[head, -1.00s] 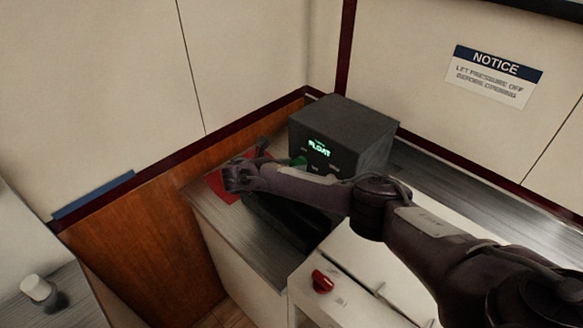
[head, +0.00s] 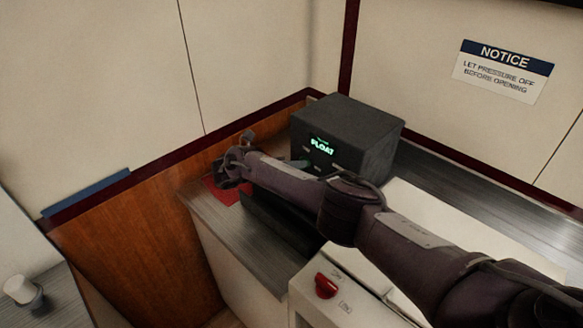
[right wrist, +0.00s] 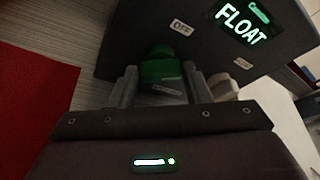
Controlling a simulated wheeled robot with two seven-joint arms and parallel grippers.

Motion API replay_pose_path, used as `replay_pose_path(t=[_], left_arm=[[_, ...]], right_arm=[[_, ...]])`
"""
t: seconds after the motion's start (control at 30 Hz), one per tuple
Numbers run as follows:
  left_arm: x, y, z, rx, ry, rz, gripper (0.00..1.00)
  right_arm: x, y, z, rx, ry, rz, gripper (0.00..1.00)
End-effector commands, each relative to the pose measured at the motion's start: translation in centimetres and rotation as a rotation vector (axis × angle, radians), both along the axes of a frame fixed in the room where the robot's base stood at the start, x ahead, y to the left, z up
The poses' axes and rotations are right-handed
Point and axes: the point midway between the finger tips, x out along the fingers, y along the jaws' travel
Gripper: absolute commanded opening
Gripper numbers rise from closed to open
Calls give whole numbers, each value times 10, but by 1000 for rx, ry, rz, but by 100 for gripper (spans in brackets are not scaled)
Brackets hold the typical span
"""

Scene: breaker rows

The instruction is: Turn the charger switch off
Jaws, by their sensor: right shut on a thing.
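The charger (head: 345,130) is a dark grey box on the counter in the corner, with a lit green FLOAT display (head: 322,146). The display is also large in the right wrist view (right wrist: 241,24). The charger's green switch (right wrist: 160,68) sits between the fingers of my right gripper (right wrist: 160,80), which is shut on it. An OFF label (right wrist: 181,26) is on the charger's face near the switch, with another small label to the right. In the head view my right arm hides much of the charger's lower front. My left gripper is not in view.
A red mat (head: 226,192) lies on the counter left of the charger. A white unit with a red knob (head: 326,286) stands in front. A small white-topped object (head: 20,289) stands at the lower left. Walls close the corner behind.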

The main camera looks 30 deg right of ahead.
Motion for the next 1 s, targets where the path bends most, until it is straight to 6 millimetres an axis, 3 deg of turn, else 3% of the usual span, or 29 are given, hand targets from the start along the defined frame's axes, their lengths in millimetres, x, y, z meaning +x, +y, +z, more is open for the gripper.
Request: replay_pose_path(t=[0.27,0.3,0.43,0.77,1.0], left_arm=[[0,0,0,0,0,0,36],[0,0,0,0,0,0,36],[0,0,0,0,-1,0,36],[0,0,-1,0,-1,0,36],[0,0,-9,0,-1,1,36]], right_arm=[[1,1,2,1,-4,2,21],[1,1,2,1,-4,2,49],[1,1,1,1,-3,2,65],[0,4,1,2,-2,2,65],[-3,39,10,3,-3,4,65]])
